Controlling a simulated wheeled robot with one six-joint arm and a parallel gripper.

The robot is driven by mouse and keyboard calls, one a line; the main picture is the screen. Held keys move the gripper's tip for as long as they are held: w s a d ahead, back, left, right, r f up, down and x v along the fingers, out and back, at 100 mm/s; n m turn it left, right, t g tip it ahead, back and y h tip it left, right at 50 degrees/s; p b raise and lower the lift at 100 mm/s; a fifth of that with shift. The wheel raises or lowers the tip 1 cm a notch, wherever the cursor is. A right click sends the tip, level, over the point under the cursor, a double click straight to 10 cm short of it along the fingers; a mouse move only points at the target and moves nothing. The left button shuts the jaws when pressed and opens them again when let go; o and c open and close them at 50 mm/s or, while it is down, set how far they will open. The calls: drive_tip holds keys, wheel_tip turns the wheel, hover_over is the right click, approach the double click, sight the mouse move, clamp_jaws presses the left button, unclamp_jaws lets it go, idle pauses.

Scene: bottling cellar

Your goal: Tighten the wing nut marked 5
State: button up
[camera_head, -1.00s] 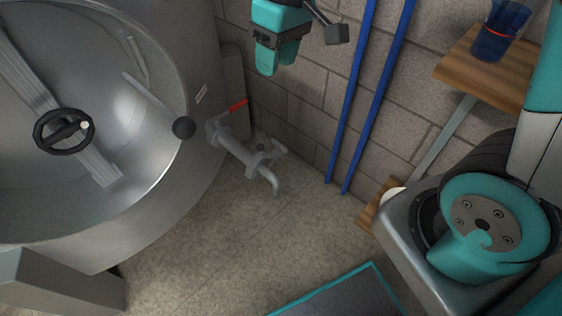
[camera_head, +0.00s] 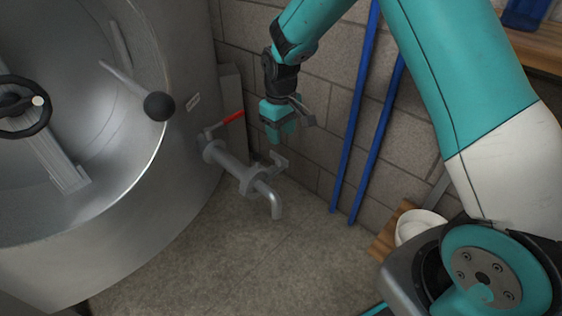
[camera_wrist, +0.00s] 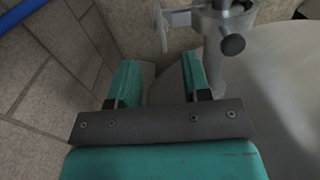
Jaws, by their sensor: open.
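I cannot make out a mark 5 or a clear wing nut in either view. A grey outlet pipe (camera_head: 236,172) with a bent spout and a small grey fitting (camera_head: 279,162) comes off the steel tank (camera_head: 135,205). In the wrist view, a grey pipe fitting (camera_wrist: 213,35) with a dark round knob (camera_wrist: 233,44) lies beyond the right finger. My gripper (camera_head: 281,136) is open and empty, near the wall, above and to the right of the pipe. Its two teal fingers (camera_wrist: 160,82) are apart, with wall and floor beyond them.
A red valve lever (camera_head: 233,117) sits above the pipe. A black ball-ended lever (camera_head: 159,106) and a handwheel (camera_head: 20,105) are on the tank. Blue pipes (camera_head: 377,142) run down the block wall. A white bowl (camera_head: 420,224) sits on a low wooden shelf (camera_head: 388,240). Floor below the spout is clear.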

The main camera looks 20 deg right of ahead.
sight(281, 157)
wheel_tip(281, 157, down, 9)
drive_tip(key=shift+f+b, duration=0.1)
drive_tip(key=shift+b, duration=1)
clamp_jaws()
